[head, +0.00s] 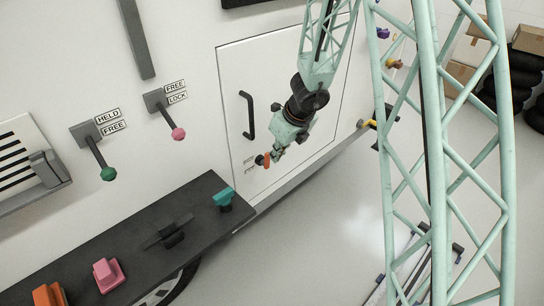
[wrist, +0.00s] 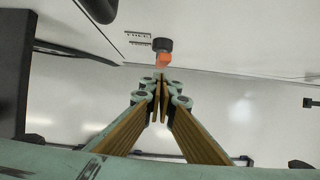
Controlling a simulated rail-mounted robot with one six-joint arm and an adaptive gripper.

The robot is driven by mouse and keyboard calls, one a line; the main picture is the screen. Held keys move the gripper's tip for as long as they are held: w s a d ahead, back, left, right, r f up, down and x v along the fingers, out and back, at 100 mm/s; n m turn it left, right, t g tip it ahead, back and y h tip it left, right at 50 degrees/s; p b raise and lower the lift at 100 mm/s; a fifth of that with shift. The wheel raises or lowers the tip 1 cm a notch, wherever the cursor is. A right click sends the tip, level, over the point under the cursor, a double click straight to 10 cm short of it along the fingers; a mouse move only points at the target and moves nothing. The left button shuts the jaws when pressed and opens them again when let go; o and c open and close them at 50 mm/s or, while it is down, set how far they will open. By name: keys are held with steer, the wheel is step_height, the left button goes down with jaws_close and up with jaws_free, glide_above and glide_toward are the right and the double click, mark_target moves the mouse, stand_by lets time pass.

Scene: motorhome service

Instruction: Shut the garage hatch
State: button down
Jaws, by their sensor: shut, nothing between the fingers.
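The garage hatch (head: 285,85) is a large white panel with a thin dark outline in the middle of the head view. I cannot tell whether it sits fully flush. A black bar handle (head: 248,115) is on its left part. A small orange catch (head: 266,160) with a dark end sits near its lower left, beside two small labels. My gripper (head: 275,155) is shut and empty, close to this catch. In the wrist view the closed fingertips (wrist: 160,82) point at the orange catch (wrist: 162,58); contact is unclear.
A green-knobbed lever (head: 107,173) and a pink-knobbed lever (head: 178,133) are on the wall at left. A dark shelf (head: 130,230) with coloured blocks juts out below. Yellow and black hardware (head: 370,124) is right of the hatch. Boxes and tyres (head: 520,75) stand far right.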

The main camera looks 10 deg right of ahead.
steer(key=p+v, duration=0.6)
steer(key=v, duration=0.4)
stand_by(0.7)
steer(key=shift+r, duration=0.1)
